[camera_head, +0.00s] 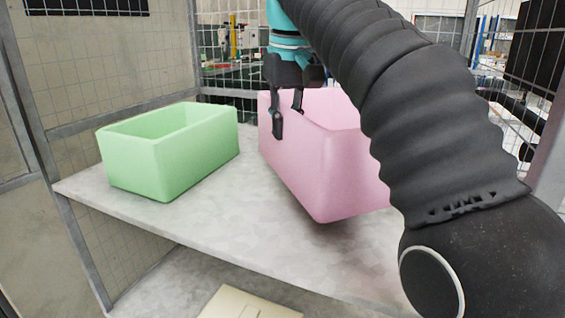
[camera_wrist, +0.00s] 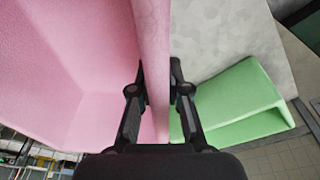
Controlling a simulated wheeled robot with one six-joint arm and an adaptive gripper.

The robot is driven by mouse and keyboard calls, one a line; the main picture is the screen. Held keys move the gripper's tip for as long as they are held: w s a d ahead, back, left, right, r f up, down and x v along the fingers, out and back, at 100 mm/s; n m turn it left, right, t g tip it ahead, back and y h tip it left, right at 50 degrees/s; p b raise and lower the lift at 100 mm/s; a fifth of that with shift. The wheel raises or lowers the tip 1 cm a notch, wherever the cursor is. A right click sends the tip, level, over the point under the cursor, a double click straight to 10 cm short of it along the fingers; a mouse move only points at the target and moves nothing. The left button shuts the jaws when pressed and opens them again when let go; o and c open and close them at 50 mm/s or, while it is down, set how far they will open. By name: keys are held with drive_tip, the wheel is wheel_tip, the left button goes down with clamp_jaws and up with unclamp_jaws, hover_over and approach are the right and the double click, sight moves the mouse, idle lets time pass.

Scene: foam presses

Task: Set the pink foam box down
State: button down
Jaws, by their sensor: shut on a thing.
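The pink foam box (camera_head: 310,165) is an open-topped box in the middle of the head view, partly hidden behind my arm on the right. My gripper (camera_head: 287,118) is shut on its left wall, with one finger outside and one inside. In the wrist view the pink wall (camera_wrist: 152,60) runs between the two fingers of my gripper (camera_wrist: 159,92). The box is over the grey table (camera_head: 225,222). A dark shadow lies beneath its near lower corner, and its base looks slightly above the surface; I cannot tell the exact gap.
A green foam box (camera_head: 168,160), open and empty, stands on the table to the left of the pink one, with a gap between them. Mesh fence panels (camera_head: 110,70) enclose the table at left and back. The table's front strip is clear. A pale flat item (camera_head: 245,303) lies below.

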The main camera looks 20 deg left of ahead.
sight(285, 159)
wheel_tip(285, 159, down, 7)
drive_tip(key=shift+f+b, duration=0.1)
drive_tip(key=shift+b, duration=1.15)
drive_tip(key=c, duration=1.1)
unclamp_jaws()
drive_tip(key=shift+c, duration=0.2)
drive_tip(key=shift+r, duration=0.2)
drive_tip(key=r+p, duration=0.1)
drive_tip(key=r, duration=0.1)
drive_tip(key=r+p, duration=0.1)
drive_tip(key=r, duration=0.2)
drive_tip(key=s+r+p, duration=0.1)
drive_tip(key=r, duration=0.1)
drive_tip(key=shift+d+r, duration=0.15)
drive_tip(key=shift+d, duration=0.15)
